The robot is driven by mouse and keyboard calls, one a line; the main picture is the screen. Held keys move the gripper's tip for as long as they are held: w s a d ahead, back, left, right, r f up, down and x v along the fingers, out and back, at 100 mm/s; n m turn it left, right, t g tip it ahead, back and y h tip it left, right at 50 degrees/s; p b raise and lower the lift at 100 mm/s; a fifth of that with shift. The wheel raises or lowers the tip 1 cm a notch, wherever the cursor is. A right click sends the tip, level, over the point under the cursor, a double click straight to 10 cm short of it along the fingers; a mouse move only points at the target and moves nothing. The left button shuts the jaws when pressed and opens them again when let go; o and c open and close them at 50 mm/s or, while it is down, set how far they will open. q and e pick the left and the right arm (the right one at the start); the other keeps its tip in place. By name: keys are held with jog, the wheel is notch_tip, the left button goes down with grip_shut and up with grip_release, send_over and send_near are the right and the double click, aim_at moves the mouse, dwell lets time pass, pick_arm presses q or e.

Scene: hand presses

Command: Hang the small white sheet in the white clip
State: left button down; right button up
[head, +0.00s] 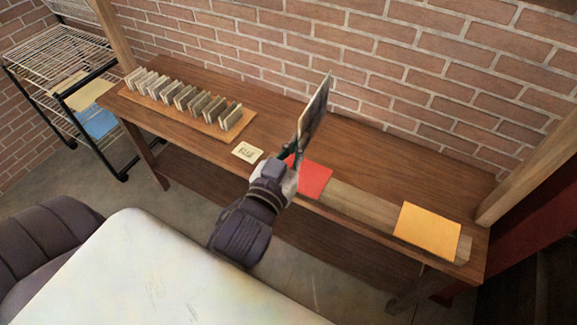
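My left gripper (294,158) is in front of the table, above its front edge. Its dark fingers appear closed on the lower end of a thin, pale grey sheet (315,108), which stands up steeply and is seen nearly edge on. Its face is mostly turned away, so any print on it is hard to tell. A small off-white sheet (247,151) with a dark printed mark lies flat on the table, left of the gripper. I cannot make out a white clip. My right gripper is out of view.
The wooden table (400,165) stands against a brick wall. A board (170,107) carries a row of pale upright blocks. A red sheet (315,179) lies partly behind the gripper, an orange sheet (427,231) at right. A wire rack (70,55) with yellow and blue sheets stands left.

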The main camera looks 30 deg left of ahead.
pick_arm(q)
jog(key=w+d+r+p, duration=0.15)
jog(key=r+p, duration=0.25)
jog(key=r, duration=0.6)
jog(key=w+d+r+h+p, duration=0.1)
jog(key=w+r+p, duration=0.25)
jog(key=r, duration=0.65)
jog(key=w+d+r+p, duration=0.15)
jog(key=r+p, duration=0.35)
jog(key=r, duration=0.5)
jog(key=w+r, duration=0.3)
jog(key=w, duration=0.9)
jog(key=shift+a+r+m, duration=0.15)
jog(key=shift+a+m, duration=0.05)
jog(key=shift+m, duration=0.2)
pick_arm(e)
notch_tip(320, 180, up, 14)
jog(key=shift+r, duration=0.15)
pick_arm(q)
jog(key=shift+r, duration=0.1)
jog(key=shift+r, duration=1.25)
jog(key=shift+r, duration=0.1)
jog(key=shift+r, duration=0.8)
